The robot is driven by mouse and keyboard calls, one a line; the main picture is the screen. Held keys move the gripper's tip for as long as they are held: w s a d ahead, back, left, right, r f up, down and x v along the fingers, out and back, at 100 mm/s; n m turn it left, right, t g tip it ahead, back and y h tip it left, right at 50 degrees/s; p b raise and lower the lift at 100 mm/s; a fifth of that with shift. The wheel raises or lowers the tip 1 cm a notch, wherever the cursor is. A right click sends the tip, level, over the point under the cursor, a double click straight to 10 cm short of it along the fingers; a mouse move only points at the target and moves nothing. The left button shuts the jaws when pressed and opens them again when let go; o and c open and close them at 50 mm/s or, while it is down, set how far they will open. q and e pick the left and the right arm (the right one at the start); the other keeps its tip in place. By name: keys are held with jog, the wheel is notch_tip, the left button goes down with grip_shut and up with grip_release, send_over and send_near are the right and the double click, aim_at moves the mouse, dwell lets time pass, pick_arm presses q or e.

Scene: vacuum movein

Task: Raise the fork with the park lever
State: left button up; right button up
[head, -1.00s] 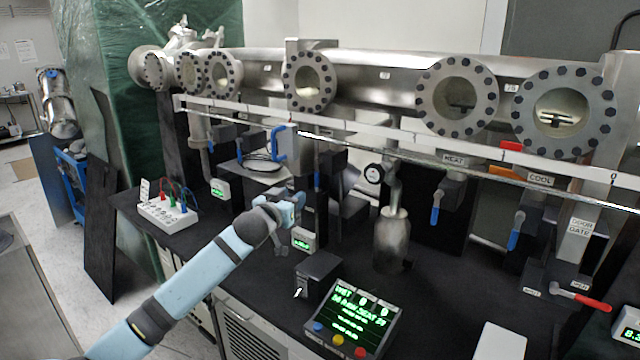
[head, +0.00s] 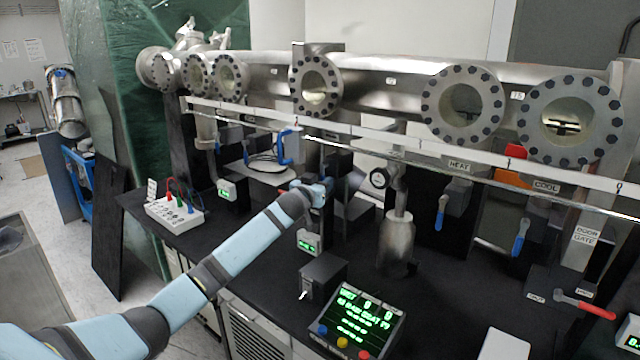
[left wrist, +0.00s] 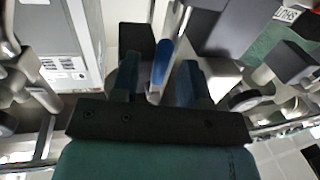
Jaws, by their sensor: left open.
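My left gripper (head: 326,187) reaches in from the left, below the long metal tube and beside dark blocks at the middle of the bench. In the left wrist view its two teal fingers (left wrist: 160,82) are open. A blue lever handle (left wrist: 162,62) lies between them, with a gap on each side; I see no grip on it. In the head view this handle is mostly hidden by the gripper. I cannot read a label marking it as the park lever. A dark pronged shape (head: 561,125) shows inside the rightmost round port; I cannot tell if it is the fork.
Blue levers hang at right (head: 441,212), (head: 520,237). A red lever (head: 584,304) sits low right. A metal flask (head: 396,243) and a green-text console (head: 357,316) stand on the bench.

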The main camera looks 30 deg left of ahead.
pick_arm(q)
jog(key=shift+c, duration=0.2)
grip_shut()
